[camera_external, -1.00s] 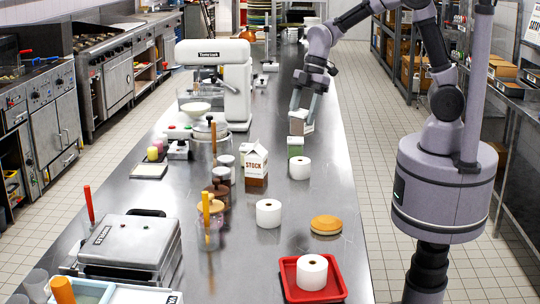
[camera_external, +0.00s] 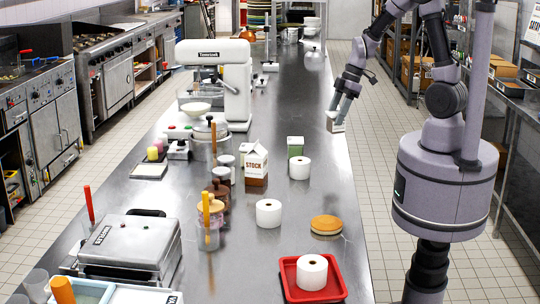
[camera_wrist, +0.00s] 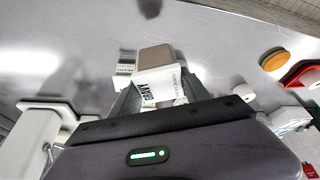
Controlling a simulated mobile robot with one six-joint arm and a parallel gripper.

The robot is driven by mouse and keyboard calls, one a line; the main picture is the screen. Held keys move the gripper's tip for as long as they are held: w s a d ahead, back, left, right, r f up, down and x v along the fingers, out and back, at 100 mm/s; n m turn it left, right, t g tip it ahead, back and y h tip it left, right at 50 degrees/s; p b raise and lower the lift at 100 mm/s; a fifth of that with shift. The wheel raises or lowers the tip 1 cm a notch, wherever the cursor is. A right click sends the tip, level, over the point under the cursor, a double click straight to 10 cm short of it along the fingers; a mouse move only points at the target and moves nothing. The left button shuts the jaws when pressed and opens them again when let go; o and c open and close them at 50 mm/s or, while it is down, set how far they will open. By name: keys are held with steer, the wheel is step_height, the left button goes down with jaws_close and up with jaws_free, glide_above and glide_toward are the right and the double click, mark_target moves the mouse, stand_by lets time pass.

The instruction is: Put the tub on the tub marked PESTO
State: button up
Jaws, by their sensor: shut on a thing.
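My gripper (camera_external: 341,112) is shut on a small tub (camera_external: 335,126) with a white side and holds it in the air by the counter's right edge. A green tub (camera_external: 295,147) stands on the counter to the left of and nearer than my gripper. A labelled tub (camera_wrist: 125,69) shows partly behind the held one in the wrist view; its small lettering looks like PESTO.
A STOCK carton (camera_external: 256,165) and white rolls (camera_external: 299,168) (camera_external: 268,213) stand near the green tub. A round bun-like item (camera_external: 326,225) and a red tray (camera_external: 290,272) with a roll lie nearer. A white mixer (camera_external: 225,80) stands at left.

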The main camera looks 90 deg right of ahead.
steer(key=w+d, duration=0.2)
steer(key=w, duration=0.2)
steer(key=w+d+f, duration=0.1)
steer(key=w+d, duration=0.1)
steer(key=w, duration=0.3)
steer(key=w+d+f+p, duration=0.1)
steer(key=w+d, duration=0.1)
steer(key=w, duration=0.3)
steer(key=shift+d+f, duration=0.1)
steer(key=shift+d, duration=0.15)
steer(key=shift+f+b, duration=0.3)
steer(key=shift+f, duration=1.15)
steer(key=shift+s+f, duration=0.1)
steer(key=shift+f, duration=0.05)
steer(key=o, duration=1.6)
steer(key=shift+c, duration=0.2)
